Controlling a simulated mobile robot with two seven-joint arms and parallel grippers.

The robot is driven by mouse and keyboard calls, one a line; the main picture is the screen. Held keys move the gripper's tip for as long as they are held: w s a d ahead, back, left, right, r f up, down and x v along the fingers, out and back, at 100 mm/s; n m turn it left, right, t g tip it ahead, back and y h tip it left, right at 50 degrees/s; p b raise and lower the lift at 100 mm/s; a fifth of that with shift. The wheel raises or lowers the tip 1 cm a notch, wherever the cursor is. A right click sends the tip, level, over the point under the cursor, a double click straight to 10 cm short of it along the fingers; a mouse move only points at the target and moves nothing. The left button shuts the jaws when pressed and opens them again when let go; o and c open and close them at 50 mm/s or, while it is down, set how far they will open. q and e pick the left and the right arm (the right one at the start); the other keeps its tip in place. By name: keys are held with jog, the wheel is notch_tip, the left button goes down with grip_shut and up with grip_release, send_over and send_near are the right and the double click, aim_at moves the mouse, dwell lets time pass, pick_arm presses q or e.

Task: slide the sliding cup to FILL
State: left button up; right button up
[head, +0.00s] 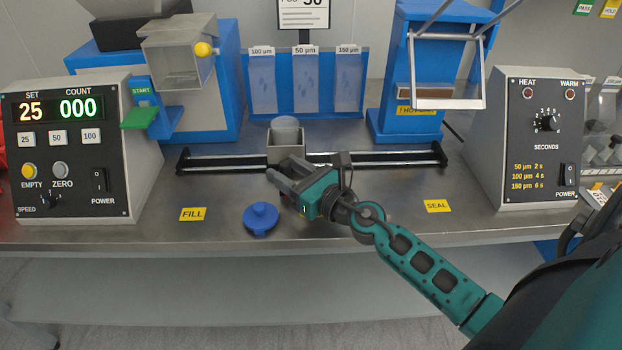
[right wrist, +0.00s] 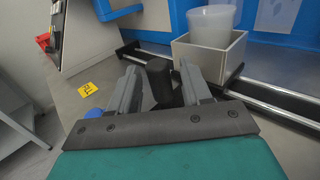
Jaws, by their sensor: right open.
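The sliding cup is a grey box carriage (head: 286,148) with a clear cup (head: 285,124) in it. It sits on the twin rails (head: 375,158), left of their middle, and also shows in the right wrist view (right wrist: 206,55). The yellow FILL label (head: 193,214) lies on the bench to its front left. My right gripper (head: 279,173) is open just in front of the carriage. In the right wrist view, a black knob (right wrist: 158,82) stands between its spread fingers; how it joins the carriage is hidden. My left gripper is not in view.
A blue round piece (head: 261,218) stands on the bench just left of my right gripper. The SEAL label (head: 437,206) lies to the right. The counter box (head: 120,190) and timer box (head: 510,185) flank the rails. The bench front is mostly clear.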

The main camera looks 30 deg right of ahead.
jog(key=b+v, duration=0.4)
jog(key=v, duration=0.7)
jog(key=shift+d+f, duration=0.1)
jog(key=shift+f, duration=0.05)
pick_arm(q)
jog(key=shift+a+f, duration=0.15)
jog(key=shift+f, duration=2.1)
pick_arm(e)
jog(key=shift+s+d, duration=0.1)
jog(key=shift+s, duration=0.4)
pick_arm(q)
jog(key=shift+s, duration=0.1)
